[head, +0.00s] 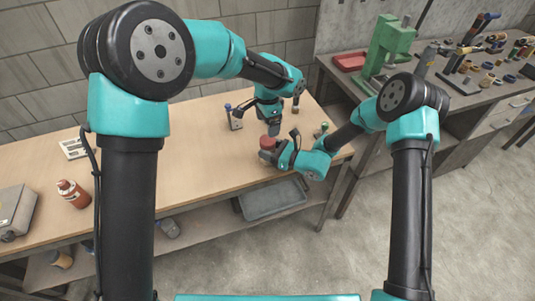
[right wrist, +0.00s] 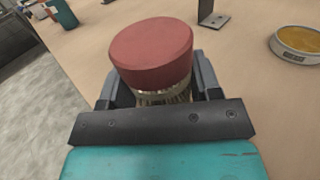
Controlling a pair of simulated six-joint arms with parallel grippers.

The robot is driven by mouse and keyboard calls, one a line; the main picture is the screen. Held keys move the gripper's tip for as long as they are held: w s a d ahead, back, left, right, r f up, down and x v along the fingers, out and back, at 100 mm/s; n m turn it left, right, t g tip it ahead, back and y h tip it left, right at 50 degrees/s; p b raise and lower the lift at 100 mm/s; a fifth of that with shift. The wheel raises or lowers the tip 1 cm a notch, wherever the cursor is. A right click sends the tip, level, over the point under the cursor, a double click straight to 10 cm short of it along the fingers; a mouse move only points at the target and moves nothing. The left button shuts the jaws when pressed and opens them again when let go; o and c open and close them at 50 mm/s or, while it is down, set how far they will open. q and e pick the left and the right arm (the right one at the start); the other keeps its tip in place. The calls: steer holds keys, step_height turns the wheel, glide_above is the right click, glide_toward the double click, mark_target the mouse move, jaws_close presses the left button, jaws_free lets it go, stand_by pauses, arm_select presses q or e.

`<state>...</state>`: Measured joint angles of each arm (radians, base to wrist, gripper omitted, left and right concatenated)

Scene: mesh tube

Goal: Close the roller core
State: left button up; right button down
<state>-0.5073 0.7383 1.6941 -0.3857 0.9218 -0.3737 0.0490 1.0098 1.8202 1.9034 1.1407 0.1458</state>
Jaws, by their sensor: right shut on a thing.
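A part with a red, round cap (right wrist: 150,48) on top and a ribbed, brass-coloured lower body (right wrist: 165,96) stands between the fingers of my right gripper (right wrist: 157,88). The gripper is shut on the lower body, and the red cap is above the fingers. In the head view the red cap (head: 267,143) shows at the tip of my right gripper (head: 274,154), near the table's front edge. My left gripper (head: 273,128) points down just behind the red cap. Its fingers look dark and small, and I cannot tell their gap or whether they touch the part.
A metal bracket with a blue knob (head: 234,118) stands to the left of the grippers. A round dish with yellow content (right wrist: 297,43) lies on the table. The table's (head: 165,150) middle is clear. A grey bin (head: 272,201) sits below.

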mark_target(268, 140)
arm_select(q)
steer(key=n, duration=1)
steer(key=shift+n, duration=0.3)
steer(key=n, duration=1.1)
steer(key=shift+f, duration=0.1)
steer(key=shift+f, duration=3.95)
